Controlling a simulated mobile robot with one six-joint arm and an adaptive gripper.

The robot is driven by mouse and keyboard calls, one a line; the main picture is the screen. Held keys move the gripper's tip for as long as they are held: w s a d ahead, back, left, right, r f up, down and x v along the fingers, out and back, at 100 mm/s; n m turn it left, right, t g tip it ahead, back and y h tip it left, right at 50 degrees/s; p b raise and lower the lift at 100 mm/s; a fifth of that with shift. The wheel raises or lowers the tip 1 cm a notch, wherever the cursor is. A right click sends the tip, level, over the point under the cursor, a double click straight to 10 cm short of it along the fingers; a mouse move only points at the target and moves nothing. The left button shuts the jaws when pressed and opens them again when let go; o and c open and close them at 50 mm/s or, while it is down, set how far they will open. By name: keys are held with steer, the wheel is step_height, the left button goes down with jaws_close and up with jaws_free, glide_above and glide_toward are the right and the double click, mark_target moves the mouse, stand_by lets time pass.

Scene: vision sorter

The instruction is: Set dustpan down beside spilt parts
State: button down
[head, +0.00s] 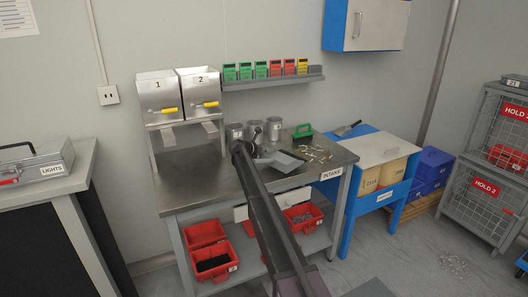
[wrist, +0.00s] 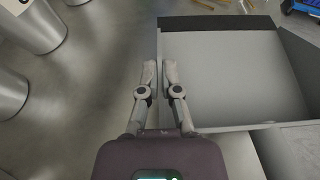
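The grey dustpan (head: 283,161) is at the bench's front right, just left of the spilt parts (head: 316,154). In the wrist view the dustpan (wrist: 225,80) fills the right side, with a dark far rim. My gripper (wrist: 160,75) has its fingers close together on either side of the dustpan's left wall, and looks shut on it. In the head view my arm hides much of the grip. I cannot tell whether the dustpan touches the bench top. A few yellowish parts (wrist: 228,3) show at the top of the wrist view.
Metal cans (head: 273,128) stand close behind my gripper; they also show at left in the wrist view (wrist: 30,25). A green carrier (head: 303,132) stands behind the parts. The bench top (head: 190,180) is clear at left. A blue-framed bin stand (head: 375,155) adjoins at right.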

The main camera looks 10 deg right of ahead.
steer(key=shift+f+b, duration=1.15)
steer(key=shift+f, duration=0.2)
steer(key=c, duration=0.7)
jaws_free()
